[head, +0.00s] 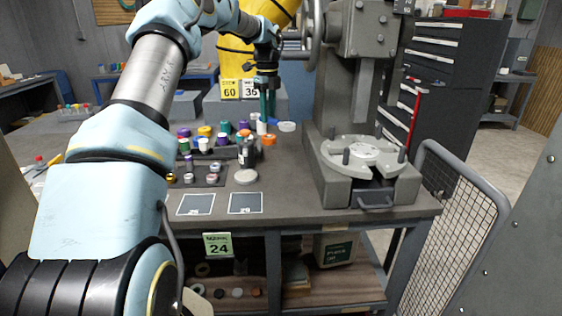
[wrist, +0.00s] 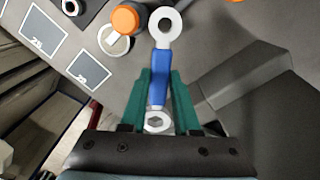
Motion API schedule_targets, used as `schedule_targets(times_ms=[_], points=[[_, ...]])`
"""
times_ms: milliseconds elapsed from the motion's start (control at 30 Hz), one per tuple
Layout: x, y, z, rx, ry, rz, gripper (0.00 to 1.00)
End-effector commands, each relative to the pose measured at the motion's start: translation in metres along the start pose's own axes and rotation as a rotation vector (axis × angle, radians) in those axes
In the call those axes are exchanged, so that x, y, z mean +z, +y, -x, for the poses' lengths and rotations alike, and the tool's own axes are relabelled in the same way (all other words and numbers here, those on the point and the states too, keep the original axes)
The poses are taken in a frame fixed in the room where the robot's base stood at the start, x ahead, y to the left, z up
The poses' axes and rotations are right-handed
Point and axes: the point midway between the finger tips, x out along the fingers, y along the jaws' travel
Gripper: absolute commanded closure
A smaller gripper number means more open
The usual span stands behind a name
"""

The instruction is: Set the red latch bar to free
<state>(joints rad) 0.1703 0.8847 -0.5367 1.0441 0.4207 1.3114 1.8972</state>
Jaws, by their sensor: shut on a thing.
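A thin red bar (head: 413,118), which looks like the latch bar, stands nearly upright, leaning slightly, to the right of the grey press and in front of the dark drawer cabinet. Its fixing is too small to make out. My gripper (head: 267,118) is above the bench, left of the press and well away from the bar. Its teal fingers (wrist: 160,100) are shut on a blue-handled ring wrench (wrist: 160,82) with pale ring ends. One ring points away from the gripper; the other lies between the finger bases. The latch bar is not identifiable in the wrist view.
The grey press (head: 358,190) stands on the bench's right side, with a mesh guard (head: 455,215) at its right. Two dark marked squares (head: 245,203) lie bare at the bench's front edge.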

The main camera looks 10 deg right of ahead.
Motion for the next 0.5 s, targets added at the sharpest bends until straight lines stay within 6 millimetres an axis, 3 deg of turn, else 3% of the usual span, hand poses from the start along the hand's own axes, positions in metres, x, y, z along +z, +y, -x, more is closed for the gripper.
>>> schedule_targets(times_ms=[100,500], points=[[0.0,0.0,-0.02,-0.001,0.0,0.0,1.0],[0.0,0.0,-0.06,-0.001,0.0,0.0,1.0]])
